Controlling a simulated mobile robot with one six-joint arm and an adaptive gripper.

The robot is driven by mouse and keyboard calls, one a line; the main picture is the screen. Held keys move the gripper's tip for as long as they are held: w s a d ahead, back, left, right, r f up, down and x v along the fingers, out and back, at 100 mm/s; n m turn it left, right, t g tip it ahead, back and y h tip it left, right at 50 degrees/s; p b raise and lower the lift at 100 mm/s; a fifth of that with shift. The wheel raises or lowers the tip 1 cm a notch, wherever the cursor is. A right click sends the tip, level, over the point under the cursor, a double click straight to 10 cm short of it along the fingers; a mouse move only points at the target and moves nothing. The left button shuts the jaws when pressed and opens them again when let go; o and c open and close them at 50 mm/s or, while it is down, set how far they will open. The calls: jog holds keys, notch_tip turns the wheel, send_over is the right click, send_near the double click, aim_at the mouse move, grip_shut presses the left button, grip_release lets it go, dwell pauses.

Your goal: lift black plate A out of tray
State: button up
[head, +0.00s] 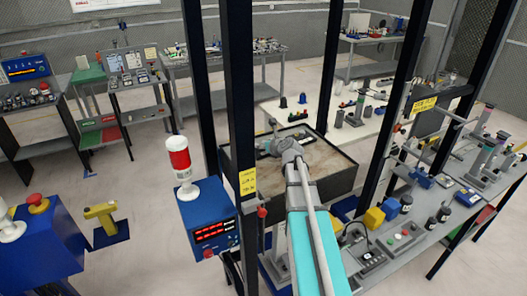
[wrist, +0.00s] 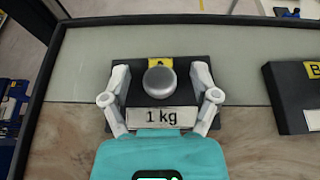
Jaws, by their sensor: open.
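Black plate A (wrist: 148,116) lies flat in the tray (wrist: 68,129), with a round grey knob (wrist: 159,80) on top, a white "1 kg" label and a yellow tag half hidden behind the knob. My gripper (wrist: 161,76) is open over plate A in the wrist view, one finger on each side of the knob. I cannot tell whether the fingers touch the plate. In the head view my gripper (head: 276,137) reaches into the dark-walled tray (head: 315,186), and my wrist hides much of the plate there.
A second black plate (wrist: 290,112) with a yellow B tag lies to the right in the tray. Dark posts (head: 237,90) stand around the tray. A blue box with a red display (head: 208,235) is at front left, and a cluttered bench (head: 430,225) is at right.

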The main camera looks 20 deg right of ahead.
jog(key=shift+c, duration=0.3)
grip_shut()
jog(key=shift+r, duration=0.15)
dwell(0.4)
jog(key=shift+r+p, duration=1.2)
jog(key=shift+p, duration=0.2)
jog(key=s+d+r+p, duration=0.3)
jog(key=s+r+p, duration=0.7)
jog(key=s, duration=0.3)
jog(key=shift+s+d+r, duration=0.15)
jog(key=shift+s+d, duration=0.1)
jog(key=shift+d, duration=0.15)
